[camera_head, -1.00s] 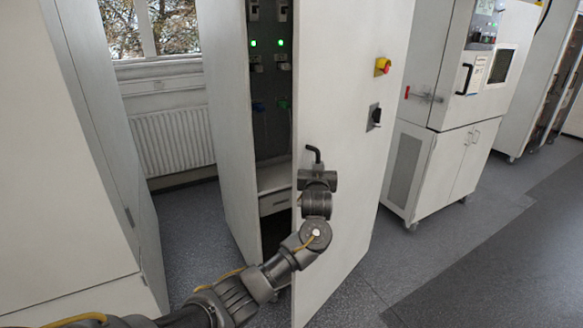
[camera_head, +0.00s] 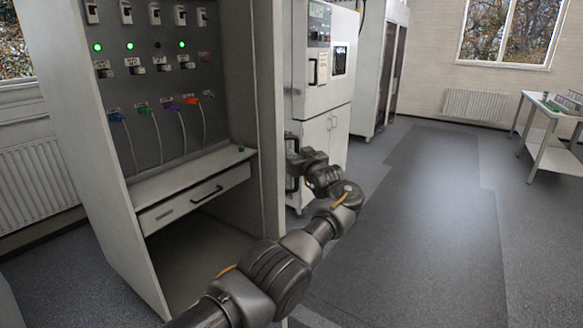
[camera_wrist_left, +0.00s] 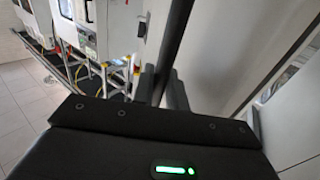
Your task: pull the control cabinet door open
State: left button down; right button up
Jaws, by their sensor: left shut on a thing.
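The control cabinet (camera_head: 60,110) stands at the left in the head view with its front uncovered. Its door (camera_head: 271,130) is swung wide open and shows almost edge-on at the cabinet's right side. My left gripper (camera_head: 293,165) is at the far face of the door, shut on the dark door handle (camera_head: 291,186). In the left wrist view the dark fingers (camera_wrist_left: 164,88) close around the black handle bar (camera_wrist_left: 176,38), beside the pale door panel (camera_wrist_left: 225,50). The exact finger contact is partly hidden. My right gripper is out of view.
Inside the cabinet are switches, green lights, coloured plugs with cables and a drawer (camera_head: 195,198). A white test chamber (camera_head: 325,100) stands behind the door. A table (camera_head: 548,115) is at the far right. The grey floor (camera_head: 430,230) to the right is clear.

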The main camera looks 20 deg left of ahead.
pick_arm(q)
jog(key=shift+w+d+b, duration=0.3)
jog(key=shift+d, duration=0.3)
jog(key=c, duration=1.5)
grip_release()
jog(key=shift+s+d, duration=0.1)
jog(key=shift+d, duration=0.05)
jog(key=shift+b+v, duration=0.8)
jog(key=shift+v, duration=4.6)
